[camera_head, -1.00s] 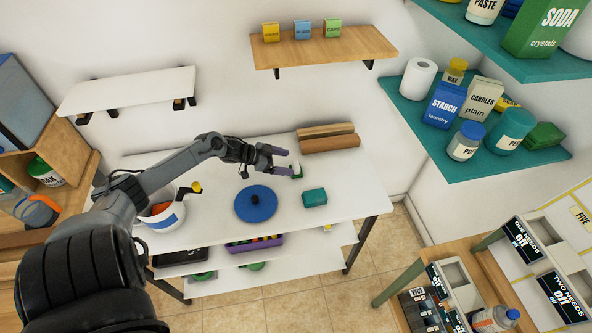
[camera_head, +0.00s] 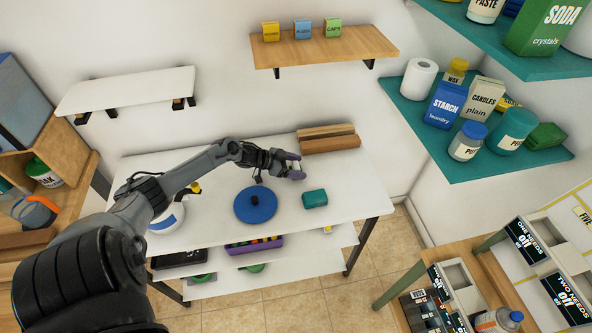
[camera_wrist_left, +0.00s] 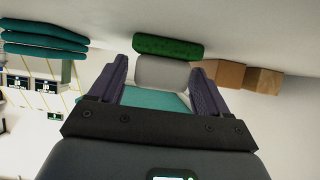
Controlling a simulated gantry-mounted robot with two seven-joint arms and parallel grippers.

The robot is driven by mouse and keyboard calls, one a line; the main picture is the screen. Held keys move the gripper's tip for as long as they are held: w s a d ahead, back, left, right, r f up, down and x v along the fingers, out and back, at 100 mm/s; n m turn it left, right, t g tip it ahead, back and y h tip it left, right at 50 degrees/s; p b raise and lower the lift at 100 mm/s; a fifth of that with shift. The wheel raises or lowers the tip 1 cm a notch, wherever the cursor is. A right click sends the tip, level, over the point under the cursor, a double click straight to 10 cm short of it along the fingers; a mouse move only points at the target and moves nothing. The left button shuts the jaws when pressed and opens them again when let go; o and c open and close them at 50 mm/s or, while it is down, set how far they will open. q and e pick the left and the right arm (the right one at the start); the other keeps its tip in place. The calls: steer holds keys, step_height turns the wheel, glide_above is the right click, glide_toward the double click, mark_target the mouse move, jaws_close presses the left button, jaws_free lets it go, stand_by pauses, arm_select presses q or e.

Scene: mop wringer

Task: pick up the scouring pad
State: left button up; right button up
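The scouring pad (camera_wrist_left: 168,47) has a green layer and a pale grey layer. In the left wrist view it is ahead of my left gripper (camera_wrist_left: 160,80), its grey part across the gap between the fingertips. I cannot tell whether the fingers touch it. In the head view my left gripper (camera_head: 293,167) is low over the back right of the white table (camera_head: 340,185), fingers apart, and hides the pad. My right gripper is not in view.
A teal block (camera_head: 314,198) and a blue round lid (camera_head: 255,204) are in front of the gripper. Wooden blocks (camera_head: 328,141) lie behind it, at the back wall. A white bucket (camera_head: 166,219) is at the left. The table's front right is clear.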

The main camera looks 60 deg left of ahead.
arm_select(q)
steer(key=c, duration=0.8)
steer(key=shift+c, duration=0.2)
steer(key=shift+r, duration=0.15)
